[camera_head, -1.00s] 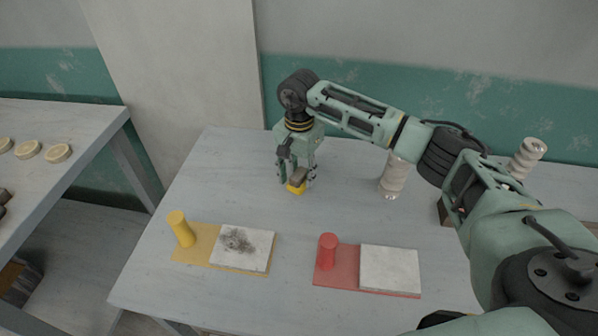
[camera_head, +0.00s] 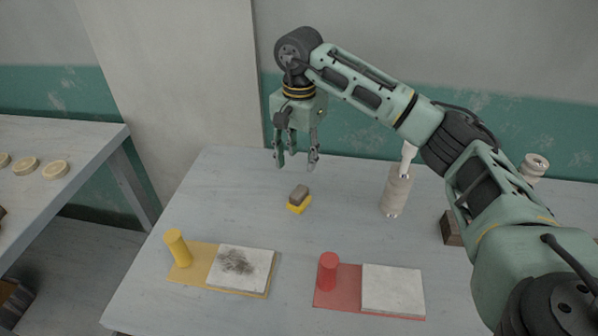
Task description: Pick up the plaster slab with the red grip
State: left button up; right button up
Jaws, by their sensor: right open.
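The plaster slab with the red grip lies at the front right of the table: a clean pale slab (camera_head: 393,290) on a red board, with an upright red cylinder grip (camera_head: 328,271) at the board's left end. A second slab (camera_head: 240,267), with a dark smudge, lies on a yellow board to its left, with a yellow cylinder grip (camera_head: 177,248). My right gripper (camera_head: 297,163) is open and empty, raised above the back of the table, behind both slabs. My left gripper is not in view.
A small yellow and brown block (camera_head: 299,199) lies on the table (camera_head: 200,205) below my right gripper. A pale cylinder (camera_head: 396,190) stands at the back right, near a dark brown block (camera_head: 451,228). A side table (camera_head: 85,150) at left holds round pale discs (camera_head: 55,170).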

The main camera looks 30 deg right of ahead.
aim_at(376, 290)
jog(key=k+j, duration=0.5)
jog(key=k, duration=0.15)
jog(key=k+j, duration=0.5)
jog(key=k, duration=0.2)
